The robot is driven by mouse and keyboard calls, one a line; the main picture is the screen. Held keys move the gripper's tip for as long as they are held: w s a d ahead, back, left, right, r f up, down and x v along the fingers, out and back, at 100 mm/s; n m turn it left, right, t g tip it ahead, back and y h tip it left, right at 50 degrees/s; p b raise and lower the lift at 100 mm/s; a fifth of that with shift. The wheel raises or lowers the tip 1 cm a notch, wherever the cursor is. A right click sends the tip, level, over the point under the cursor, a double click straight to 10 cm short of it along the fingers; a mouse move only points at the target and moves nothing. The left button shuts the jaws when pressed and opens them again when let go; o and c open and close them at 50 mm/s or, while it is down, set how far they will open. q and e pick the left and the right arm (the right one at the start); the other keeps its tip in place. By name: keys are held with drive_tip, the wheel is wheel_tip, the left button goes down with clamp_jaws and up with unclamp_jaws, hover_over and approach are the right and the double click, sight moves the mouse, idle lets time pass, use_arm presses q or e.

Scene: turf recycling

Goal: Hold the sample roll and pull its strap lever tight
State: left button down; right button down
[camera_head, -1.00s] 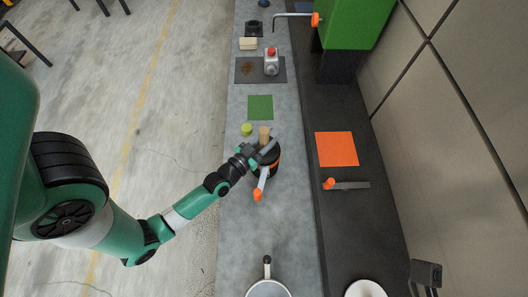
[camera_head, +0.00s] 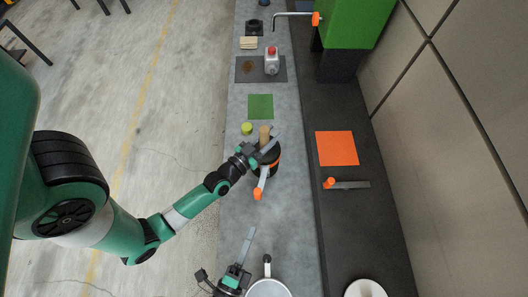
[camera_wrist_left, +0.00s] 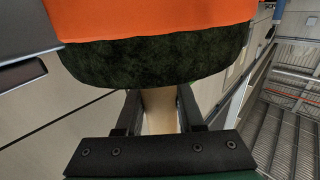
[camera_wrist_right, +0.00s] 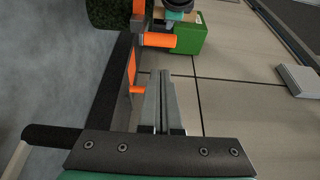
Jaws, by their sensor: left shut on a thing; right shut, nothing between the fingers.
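The sample roll (camera_head: 262,172), dark turf with an orange band, stands on the grey bench in the head view. A tan core (camera_head: 264,130) rises from it. My left gripper (camera_head: 267,147) is shut on this core, which shows between its fingers in the left wrist view (camera_wrist_left: 160,112). The strap lever (camera_head: 258,193), grey with an orange tip, sticks out from the roll toward the picture bottom. It appears near the top of the right wrist view (camera_wrist_right: 157,39). My right gripper (camera_head: 252,231) is shut and empty, below the lever and apart from it in the head view.
A pot (camera_head: 268,290) with a dark handle stands close beside my right gripper. A lime-green lidded item (camera_head: 247,128) sits near the roll. An orange square (camera_head: 337,149) and an orange-handled tool (camera_head: 345,184) lie on the dark ledge. Bench between lever and pot is mostly clear.

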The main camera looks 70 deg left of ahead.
drive_tip(key=x, duration=1)
idle(0.4)
drive_tip(key=shift+s+a, duration=0.1)
drive_tip(key=shift+s, duration=0.1)
